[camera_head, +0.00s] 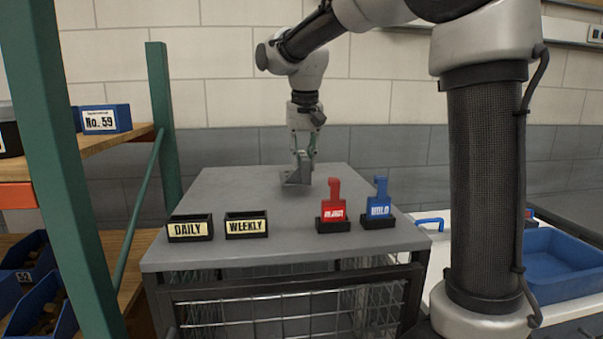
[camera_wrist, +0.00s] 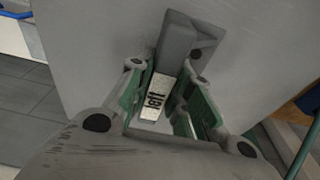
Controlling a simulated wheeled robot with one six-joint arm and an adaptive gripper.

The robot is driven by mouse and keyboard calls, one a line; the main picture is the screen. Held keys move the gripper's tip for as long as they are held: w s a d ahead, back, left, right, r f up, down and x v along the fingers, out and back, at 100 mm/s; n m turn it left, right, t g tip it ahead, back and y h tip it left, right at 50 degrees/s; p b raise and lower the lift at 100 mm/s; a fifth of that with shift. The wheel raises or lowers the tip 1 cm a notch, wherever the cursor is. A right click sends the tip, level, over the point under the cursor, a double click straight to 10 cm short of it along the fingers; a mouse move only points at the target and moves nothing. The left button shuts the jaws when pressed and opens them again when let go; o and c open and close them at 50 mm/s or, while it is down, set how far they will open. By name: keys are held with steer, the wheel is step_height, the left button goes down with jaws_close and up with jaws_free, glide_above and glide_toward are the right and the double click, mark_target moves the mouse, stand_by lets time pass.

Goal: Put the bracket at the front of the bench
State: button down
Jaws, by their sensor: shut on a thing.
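The grey metal bracket (camera_head: 297,177) is at the far middle part of the grey bench top (camera_head: 240,190). My gripper (camera_head: 304,156) points down from above and is shut on the bracket's upright part. In the wrist view the bracket (camera_wrist: 193,45) sits between the green-padded fingers of my gripper (camera_wrist: 170,105). A white label with dark print is on its upright part, and a dark hole shows in its flat part. The bracket is on or just above the bench top; I cannot tell which.
Along the bench's front edge stand a DAILY bin (camera_head: 190,229), a WEEKLY bin (camera_head: 246,225), a red tag on a stand (camera_head: 333,207) and a blue HOLD tag (camera_head: 378,205). Clear bench lies between WEEKLY and red. A shelf post (camera_head: 165,120) stands left; a blue tray (camera_head: 560,260) is right.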

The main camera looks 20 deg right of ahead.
mark_target(302, 155)
steer(key=shift+f, duration=1.75)
steer(key=shift+f, duration=0.1)
steer(key=c, duration=1.3)
jaws_free()
steer(key=shift+s, duration=0.1)
steer(key=shift+o, duration=0.5)
steer(key=r, duration=0.3)
steer(key=s+r, duration=0.1)
steer(key=r, duration=0.7)
steer(key=shift+s+a+r, duration=0.2)
steer(key=shift+s+r, duration=0.05)
steer(key=shift+s, duration=0.05)
steer(key=f, duration=0.1)
steer(key=w+f+g, duration=0.1)
steer(key=f, duration=0.1)
steer(key=shift+w+f+g, duration=0.2)
steer(key=shift+w+g, duration=0.15)
steer(key=shift+g, duration=0.05)
steer(key=shift+w+d+f, duration=0.1)
steer(key=shift+d+f, duration=0.05)
steer(key=shift+f, duration=1.75)
steer(key=shift+w+d+f, duration=0.1)
steer(key=shift+f, duration=1.8)
